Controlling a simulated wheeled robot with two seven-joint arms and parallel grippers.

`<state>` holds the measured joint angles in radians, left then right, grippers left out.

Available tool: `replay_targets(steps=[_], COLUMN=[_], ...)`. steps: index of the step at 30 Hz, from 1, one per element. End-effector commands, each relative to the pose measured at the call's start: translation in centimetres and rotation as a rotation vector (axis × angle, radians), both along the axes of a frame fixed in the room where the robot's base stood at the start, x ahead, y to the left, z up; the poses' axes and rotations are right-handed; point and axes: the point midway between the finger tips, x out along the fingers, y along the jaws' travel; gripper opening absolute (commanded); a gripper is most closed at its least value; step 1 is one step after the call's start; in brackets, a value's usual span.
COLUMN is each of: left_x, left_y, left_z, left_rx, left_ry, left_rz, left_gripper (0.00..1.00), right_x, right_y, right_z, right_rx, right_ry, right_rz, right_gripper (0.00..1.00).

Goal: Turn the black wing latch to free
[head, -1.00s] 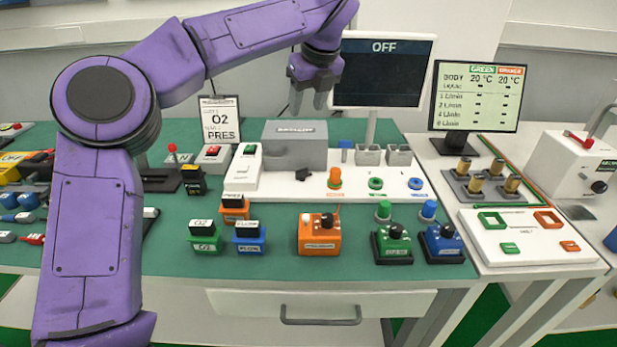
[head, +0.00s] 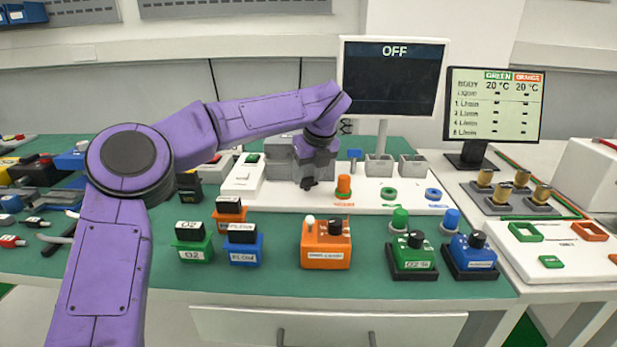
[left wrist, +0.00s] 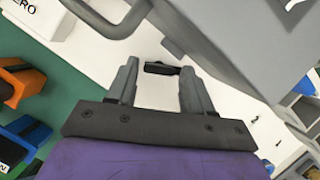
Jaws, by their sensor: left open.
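The black wing latch (head: 308,184) sits on the white panel (head: 262,196) in front of the grey box (head: 281,168). In the left wrist view the latch (left wrist: 161,68) is a short black bar lying crosswise between the fingertips. My left gripper (head: 316,170) is over the front of the grey box, just above the latch. In the left wrist view it (left wrist: 156,80) is open, with one finger on each side of the latch and nothing gripped. I cannot tell whether the fingers touch it. My right gripper is not in view.
An orange knob (head: 344,187) and a green ring (head: 389,193) stand right of the latch. Orange (head: 326,247), green (head: 412,258) and blue blocks stand in front on the green table. A screen (head: 393,80) behind reads OFF. A grey handle (left wrist: 155,28) shows near the fingers.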

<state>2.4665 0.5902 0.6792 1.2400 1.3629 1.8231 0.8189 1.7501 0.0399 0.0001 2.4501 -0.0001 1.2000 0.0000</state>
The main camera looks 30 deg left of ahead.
Motion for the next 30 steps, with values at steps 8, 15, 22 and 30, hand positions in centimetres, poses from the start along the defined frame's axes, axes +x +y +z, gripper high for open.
replay_targets(steps=[8,15,22,30], left_x=[0.17,0.17,0.16,0.1], left_y=[0.35,0.33,0.33,0.39], left_z=[-0.91,-0.88,-0.86,-0.83], left_rx=[-0.001,0.0,-0.001,-0.001], left_ry=[-0.001,-0.001,-0.001,-0.002], left_rz=[0.001,0.0,-0.016,-0.142], left_gripper=[0.51,0.1,0.1,0.1], right_x=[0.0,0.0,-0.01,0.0], right_y=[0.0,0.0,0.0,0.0], right_z=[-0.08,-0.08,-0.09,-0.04], right_rx=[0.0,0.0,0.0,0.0], right_ry=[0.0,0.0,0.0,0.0], right_rz=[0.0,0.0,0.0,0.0], right_gripper=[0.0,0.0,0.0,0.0])
